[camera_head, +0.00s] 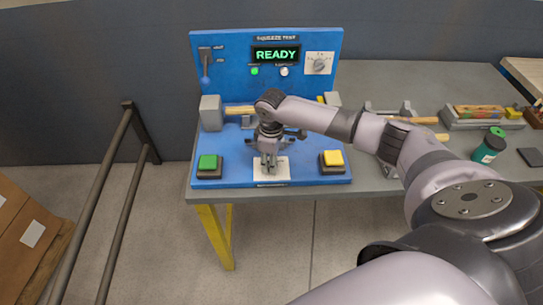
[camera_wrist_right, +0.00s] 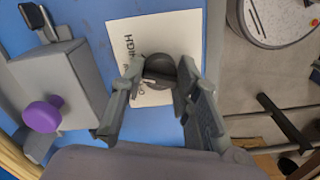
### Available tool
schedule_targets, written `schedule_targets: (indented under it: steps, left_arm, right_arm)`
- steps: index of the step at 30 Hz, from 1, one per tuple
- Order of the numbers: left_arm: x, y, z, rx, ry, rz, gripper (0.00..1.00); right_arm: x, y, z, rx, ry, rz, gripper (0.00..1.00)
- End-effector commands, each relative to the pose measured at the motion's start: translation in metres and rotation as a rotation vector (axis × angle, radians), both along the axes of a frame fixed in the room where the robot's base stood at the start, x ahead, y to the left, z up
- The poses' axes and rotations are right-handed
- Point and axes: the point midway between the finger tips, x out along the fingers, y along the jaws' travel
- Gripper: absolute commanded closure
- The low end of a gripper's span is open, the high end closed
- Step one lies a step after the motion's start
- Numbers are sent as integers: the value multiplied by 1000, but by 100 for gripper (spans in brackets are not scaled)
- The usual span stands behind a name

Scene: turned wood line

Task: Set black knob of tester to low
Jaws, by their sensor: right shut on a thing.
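The blue tester (camera_head: 215,100) stands on the workbench, its screen (camera_head: 276,55) reading READY. The black knob (camera_wrist_right: 161,70) sits on a white label plate (camera_wrist_right: 125,40) that also shows in the head view (camera_head: 283,172). Only part of the plate's lettering shows, and I cannot read the knob's setting. My right gripper (camera_head: 268,164) points down at this plate and hides most of the knob in the head view. In the right wrist view its fingers (camera_wrist_right: 160,84) are shut on the knob's two sides. My left gripper is not in view.
A green button (camera_head: 208,162) and a yellow button (camera_head: 332,158) flank the plate. Grey blocks (camera_head: 211,113) stand behind, one with a purple knob (camera_wrist_right: 42,115). A lever (camera_head: 205,70) and grey dial (camera_head: 320,65) are on the back panel. A green jar (camera_head: 488,146) stands right.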

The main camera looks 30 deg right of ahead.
Motion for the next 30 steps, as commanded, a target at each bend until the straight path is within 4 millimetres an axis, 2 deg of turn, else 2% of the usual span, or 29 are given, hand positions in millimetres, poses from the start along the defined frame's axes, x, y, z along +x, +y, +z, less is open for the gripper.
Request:
schedule_targets:
  steps: [3, 15, 30]
  left_arm:
    - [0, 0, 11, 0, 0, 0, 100]
    - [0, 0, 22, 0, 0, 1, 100]
    - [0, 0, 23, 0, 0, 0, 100]
  right_arm:
    - [0, 0, 3, 2, 0, 91, 99]
    - [1, 0, 1, 1, -3, 311, 99]
    - [1, 1, 1, 2, -4, 360, 99]
